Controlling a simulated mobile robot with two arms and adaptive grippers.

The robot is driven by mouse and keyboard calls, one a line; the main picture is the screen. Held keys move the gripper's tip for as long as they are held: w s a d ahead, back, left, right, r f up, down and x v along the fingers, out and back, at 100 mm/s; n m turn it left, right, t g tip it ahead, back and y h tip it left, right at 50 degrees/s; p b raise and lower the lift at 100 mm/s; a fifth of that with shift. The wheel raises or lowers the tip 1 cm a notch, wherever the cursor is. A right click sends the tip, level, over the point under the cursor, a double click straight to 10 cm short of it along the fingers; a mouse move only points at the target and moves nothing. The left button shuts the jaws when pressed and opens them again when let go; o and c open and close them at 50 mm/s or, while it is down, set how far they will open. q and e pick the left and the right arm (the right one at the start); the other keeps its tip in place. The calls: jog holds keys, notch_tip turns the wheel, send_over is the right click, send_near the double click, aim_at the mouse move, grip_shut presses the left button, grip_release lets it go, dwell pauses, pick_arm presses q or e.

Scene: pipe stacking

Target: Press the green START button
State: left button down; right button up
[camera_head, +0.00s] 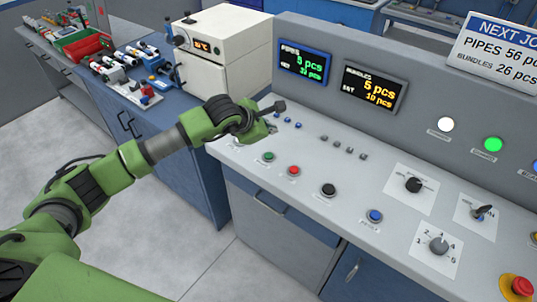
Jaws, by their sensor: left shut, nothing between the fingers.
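The green button (268,156) sits at the left end of the front row on the sloped grey control panel (320,160). Its label is too small to read. My left gripper (274,107) is shut and empty, over the panel's left end. In the picture it appears above and slightly right of the green button, apart from it. The exact height of the fingertips over the panel cannot be told. My right gripper is not in view.
A red button (293,170), a black button (328,190) and a blue button (375,216) continue the row. Small blue buttons (287,120) lie near the fingertips. A white oven-like box (222,50) stands behind my arm. A red emergency stop (521,286) is at lower right.

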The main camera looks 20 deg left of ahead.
aim_at(268, 156)
pick_arm(q)
jog(key=shift+w+a+r, duration=0.1)
jog(key=shift+w+a, duration=0.1)
jog(key=shift+a, duration=0.35)
notch_tip(268, 156, down, 8)
jog(key=b, duration=0.3)
jog(key=shift+d+b, duration=0.1)
jog(key=shift+b, duration=0.25)
jog(key=shift+f+b, duration=0.5)
jog(key=shift+r, duration=0.1)
dwell(0.5)
